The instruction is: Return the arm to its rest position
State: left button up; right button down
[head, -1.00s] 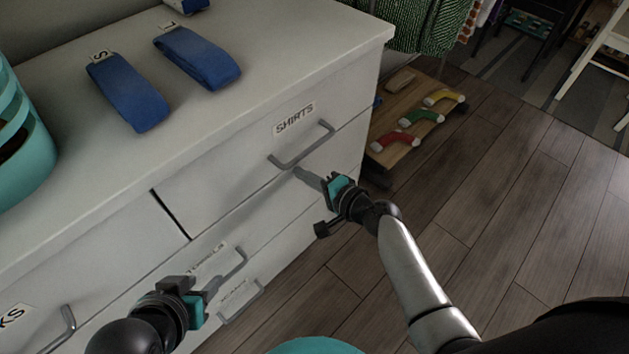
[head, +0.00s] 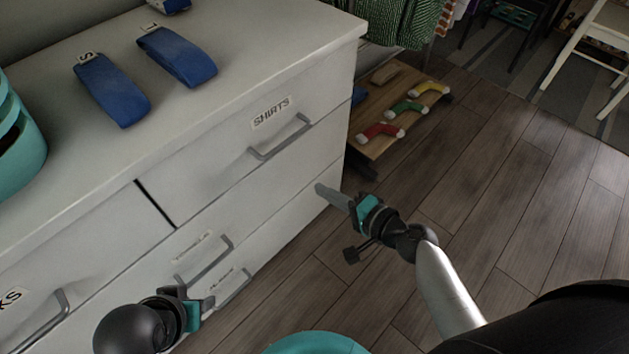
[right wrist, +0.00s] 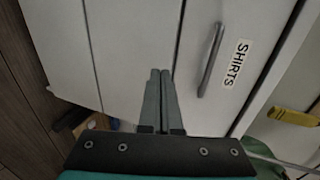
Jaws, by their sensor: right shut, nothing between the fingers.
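My right gripper (head: 335,196) is in front of the right end of the white dresser (head: 290,200), below the drawer handle (head: 280,138) marked SHIRTS. Its fingers are together and hold nothing; they also show together in the right wrist view (right wrist: 159,88), with the SHIRTS handle (right wrist: 212,60) to their right and apart from them. My left gripper (head: 208,304) is at the lower left, near the lower drawer handles; I cannot tell how its fingers stand. The drawers in view look closed.
Two blue rolled bands (head: 112,90) (head: 178,56) and a teal basket (head: 18,160) are on the dresser top. A low wooden bench (head: 372,145) with red, green and yellow socks stands beyond the dresser's right end. The wooden floor (head: 500,210) to the right is clear.

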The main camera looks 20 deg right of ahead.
jog(key=shift+s+d, duration=0.15)
jog(key=shift+s, duration=0.05)
